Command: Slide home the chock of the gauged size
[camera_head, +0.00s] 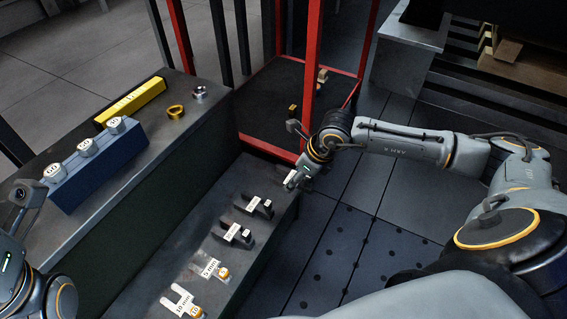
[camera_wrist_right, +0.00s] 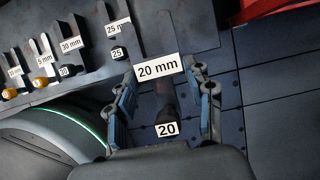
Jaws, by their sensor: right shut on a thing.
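My right gripper (camera_head: 291,184) is at the far right end of the low grey shelf. In the right wrist view its blue-padded fingers (camera_wrist_right: 166,98) are shut on the 20 mm chock (camera_wrist_right: 168,90), a dark piece with a white "20 mm" label and a knob marked "20". In the head view the gripper mostly hides this chock. The 25 mm chock (camera_wrist_right: 118,40) lies beside it, and the 30 mm chock (camera_wrist_right: 68,45) further left. Two paler chocks with orange knobs (camera_head: 222,273) lie at the near end. Only part of my left arm shows at the left edge; its fingertips are not visible.
On the higher bench stand a blue block (camera_head: 95,170) with white marked knobs, a yellow bar (camera_head: 130,102), a gold ring (camera_head: 175,112) and a silver ring (camera_head: 200,93). A red frame (camera_head: 312,75) rises just beyond the right gripper. The floor right of the shelf is clear.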

